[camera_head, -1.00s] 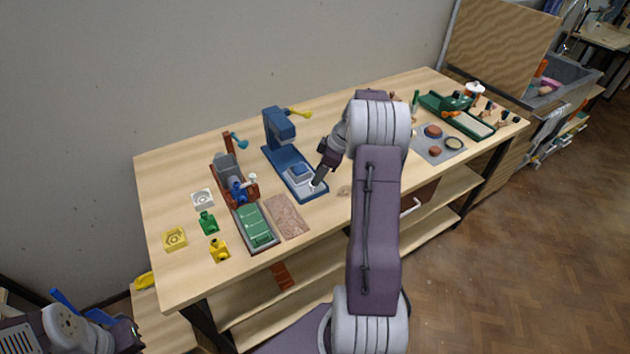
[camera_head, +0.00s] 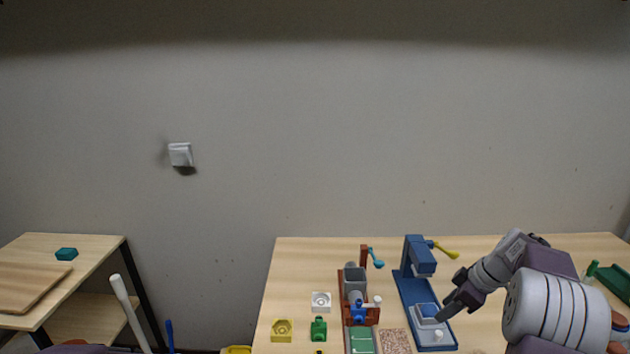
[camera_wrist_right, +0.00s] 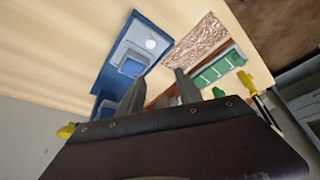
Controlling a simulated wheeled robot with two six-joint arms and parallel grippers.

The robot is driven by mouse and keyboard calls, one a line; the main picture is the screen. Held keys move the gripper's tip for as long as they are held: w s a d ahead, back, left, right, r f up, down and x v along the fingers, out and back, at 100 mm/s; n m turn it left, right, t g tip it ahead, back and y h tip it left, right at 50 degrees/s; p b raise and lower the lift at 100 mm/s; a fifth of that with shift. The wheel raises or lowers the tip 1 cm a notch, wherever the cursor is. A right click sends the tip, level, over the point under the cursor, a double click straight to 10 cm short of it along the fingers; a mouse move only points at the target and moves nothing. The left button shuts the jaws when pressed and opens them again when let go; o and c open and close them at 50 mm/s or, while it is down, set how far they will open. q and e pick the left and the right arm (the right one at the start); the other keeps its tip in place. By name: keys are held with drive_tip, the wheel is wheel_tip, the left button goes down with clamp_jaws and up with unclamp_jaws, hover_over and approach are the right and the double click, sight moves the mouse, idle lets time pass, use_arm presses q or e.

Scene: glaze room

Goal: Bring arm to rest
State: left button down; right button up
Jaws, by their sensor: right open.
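My right arm comes in from the right in the head view, and its gripper (camera_head: 447,312) hangs over the front part of the blue press (camera_head: 409,288). In the right wrist view the two fingers of the right gripper (camera_wrist_right: 158,95) stand apart with nothing between them. I cannot tell the exact gap between the fingertips and the press. My left gripper is not in view in the head view now.
The workbench (camera_head: 300,262) also bears a red-brown device (camera_head: 375,314), a speckled slab (camera_head: 396,341), a white block (camera_head: 321,302), a yellow block (camera_head: 282,330) and a green piece (camera_head: 318,329). A side table (camera_head: 95,250) stands at the left. Floor space lies between the tables.

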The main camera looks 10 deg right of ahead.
drive_tip(key=s+a+n+g, duration=0.1)
drive_tip(key=s+a, duration=0.2)
drive_tip(key=a, duration=0.7)
drive_tip(key=s+a+n+g, duration=0.1)
drive_tip(key=s+a+n, duration=0.15)
drive_tip(key=a, duration=0.75)
drive_tip(key=s+f+m+h, duration=0.1)
drive_tip(key=s+f+m, duration=0.2)
drive_tip(key=s+m, duration=0.3)
drive_tip(key=s+a+f+m+h, duration=0.1)
drive_tip(key=s+f+m, duration=0.3)
drive_tip(key=s+m, duration=0.2)
drive_tip(key=shift+s+f+m+h, duration=0.3)
drive_tip(key=shift+s+m, duration=0.05)
drive_tip(key=shift+s, duration=0.25)
